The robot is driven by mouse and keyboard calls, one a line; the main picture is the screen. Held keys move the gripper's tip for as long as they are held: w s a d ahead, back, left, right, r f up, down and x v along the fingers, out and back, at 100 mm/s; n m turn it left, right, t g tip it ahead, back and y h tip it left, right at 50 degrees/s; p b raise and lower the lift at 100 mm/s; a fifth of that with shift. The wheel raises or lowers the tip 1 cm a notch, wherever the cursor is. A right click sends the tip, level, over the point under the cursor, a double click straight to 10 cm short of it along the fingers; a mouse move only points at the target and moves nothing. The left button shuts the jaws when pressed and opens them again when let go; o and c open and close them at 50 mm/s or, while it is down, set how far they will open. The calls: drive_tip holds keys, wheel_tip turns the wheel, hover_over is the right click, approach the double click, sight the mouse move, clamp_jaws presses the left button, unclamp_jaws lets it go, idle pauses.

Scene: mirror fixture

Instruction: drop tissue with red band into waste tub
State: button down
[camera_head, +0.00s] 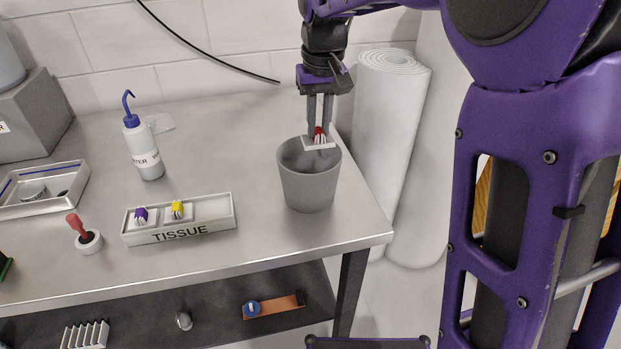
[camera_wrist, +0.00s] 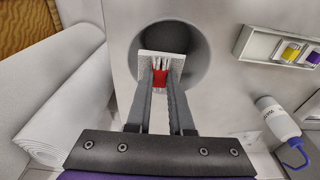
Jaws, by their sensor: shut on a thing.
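The tissue with the red band (camera_head: 317,143) is a white folded piece with a red wrap. My gripper (camera_head: 319,129) is shut on it and holds it over the mouth of the grey waste tub (camera_head: 308,187). In the wrist view the red-banded tissue (camera_wrist: 161,66) sits between the fingertips of my gripper (camera_wrist: 160,82), within the outline of the round opening of the waste tub (camera_wrist: 198,62). The tub stands upright near the right edge of the steel table. Its floor is mostly hidden in the head view.
A TISSUE tray (camera_head: 183,236) holds tissues with purple and yellow bands. A wash bottle (camera_head: 147,152), a red-handled stamp-like item (camera_head: 84,234) and a metal tray (camera_head: 40,207) stand left. A white roll (camera_head: 385,130) stands right of the table. A lower shelf (camera_head: 215,318) holds small items.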

wheel_tip(320, 180, down, 3)
drive_tip(key=shift+f+b, duration=0.15)
drive_tip(key=shift+b, duration=0.9)
drive_tip(key=c, duration=0.7)
unclamp_jaws()
drive_tip(key=r+p, duration=0.1)
drive_tip(key=r, duration=0.4)
drive_tip(key=s+r+p, duration=0.1)
drive_tip(key=r, duration=0.5)
drive_tip(key=s+r+p, duration=0.1)
drive_tip(key=r, duration=0.5)
drive_tip(key=shift+d+r+p, duration=0.2)
drive_tip(key=shift+d+p, duration=0.1)
drive_tip(key=shift+p, duration=0.1)
